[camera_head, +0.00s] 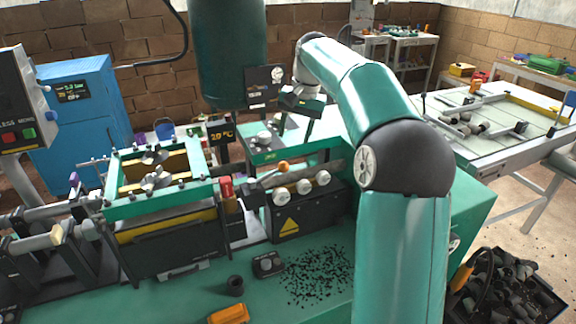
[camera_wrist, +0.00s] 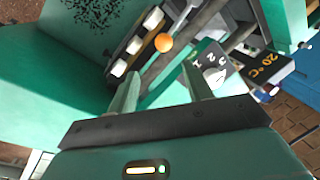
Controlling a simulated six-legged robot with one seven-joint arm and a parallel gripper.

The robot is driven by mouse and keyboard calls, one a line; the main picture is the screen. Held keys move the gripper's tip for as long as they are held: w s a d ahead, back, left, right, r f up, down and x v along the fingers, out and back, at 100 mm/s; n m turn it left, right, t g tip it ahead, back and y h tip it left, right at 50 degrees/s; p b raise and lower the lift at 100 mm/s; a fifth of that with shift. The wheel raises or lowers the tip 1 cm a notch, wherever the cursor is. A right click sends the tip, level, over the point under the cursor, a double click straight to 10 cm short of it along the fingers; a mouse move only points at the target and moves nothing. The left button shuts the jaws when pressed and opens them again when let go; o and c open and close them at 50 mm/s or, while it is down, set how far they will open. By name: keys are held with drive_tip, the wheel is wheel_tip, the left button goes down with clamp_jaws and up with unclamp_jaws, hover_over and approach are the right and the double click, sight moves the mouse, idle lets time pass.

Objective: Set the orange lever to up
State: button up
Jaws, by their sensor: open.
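The orange lever (camera_head: 283,167) has a round orange knob on a thin rod, just above the black panel with white knobs. In the head view its rod slants gently upward to the right. In the wrist view the orange knob (camera_wrist: 163,42) is beyond my fingertips, apart from them, with its pale rod running toward the top right. My gripper (camera_wrist: 160,84) is open, its two green fingers spread with nothing between them. In the head view the end of my arm is above and behind the lever, and the fingers are hard to make out.
Three white knobs (camera_head: 304,187) sit on the black panel right below the lever, and a red part (camera_head: 226,187) stands to its left. A temperature display (camera_head: 221,132) and a large dark green cylinder (camera_head: 228,50) stand behind. Black granules (camera_head: 318,275) lie on the green surface in front.

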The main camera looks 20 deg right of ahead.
sight(284, 167)
drive_tip(key=a+f, duration=0.1)
drive_tip(key=f, duration=0.2)
drive_tip(key=w+a+f, duration=0.1)
drive_tip(key=f, duration=0.3)
drive_tip(key=a+f, duration=0.1)
drive_tip(key=f, duration=0.3)
drive_tip(key=shift+w+f, duration=0.1)
drive_tip(key=shift+w, duration=0.05)
drive_tip(key=shift+d+f, duration=0.1)
drive_tip(key=shift+f, duration=0.15)
clamp_jaws()
